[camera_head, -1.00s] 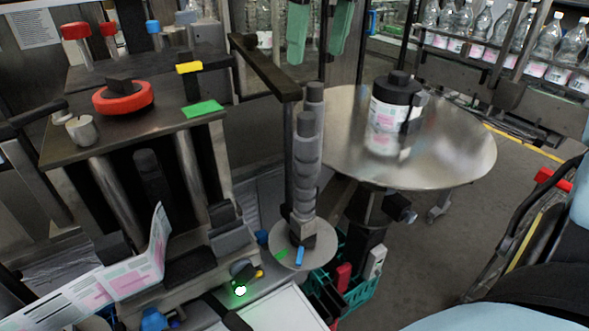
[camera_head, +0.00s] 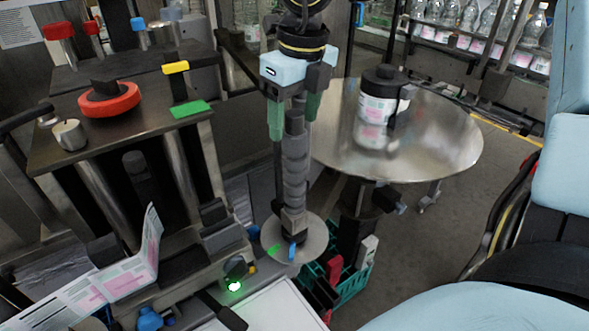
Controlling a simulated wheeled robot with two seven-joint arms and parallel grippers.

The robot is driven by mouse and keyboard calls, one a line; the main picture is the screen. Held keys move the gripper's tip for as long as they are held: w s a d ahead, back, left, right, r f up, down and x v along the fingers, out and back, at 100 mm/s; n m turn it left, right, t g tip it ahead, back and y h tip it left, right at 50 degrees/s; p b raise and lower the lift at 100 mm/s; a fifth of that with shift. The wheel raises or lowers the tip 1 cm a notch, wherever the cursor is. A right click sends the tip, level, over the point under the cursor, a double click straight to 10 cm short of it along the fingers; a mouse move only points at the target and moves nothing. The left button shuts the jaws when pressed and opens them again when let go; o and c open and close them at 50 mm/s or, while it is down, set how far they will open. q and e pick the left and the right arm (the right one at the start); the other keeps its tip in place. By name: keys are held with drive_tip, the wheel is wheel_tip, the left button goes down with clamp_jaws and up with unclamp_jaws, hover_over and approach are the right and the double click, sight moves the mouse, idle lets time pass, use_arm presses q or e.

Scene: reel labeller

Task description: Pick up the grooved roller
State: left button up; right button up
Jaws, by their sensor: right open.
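The grooved roller (camera_head: 295,172) is a grey upright cylinder with rings along it. It stands on a round metal disc (camera_head: 312,246) beside the labelling machine. My right gripper (camera_head: 294,121) points down at the roller's top. Its two green fingers are spread, one on each side of the roller's upper end in the picture. The gripper is open, and I cannot tell whether either finger touches the roller. My left gripper is not in view.
The machine plate (camera_head: 130,130) with a red ring (camera_head: 109,100) is at left. A green crate (camera_head: 350,285) sits below. A label strip (camera_head: 125,280) is at lower left.

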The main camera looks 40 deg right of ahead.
drive_tip(key=shift+f, duration=0.5)
drive_tip(key=shift+c, duration=0.4)
clamp_jaws()
drive_tip(key=shift+w+r, duration=0.1)
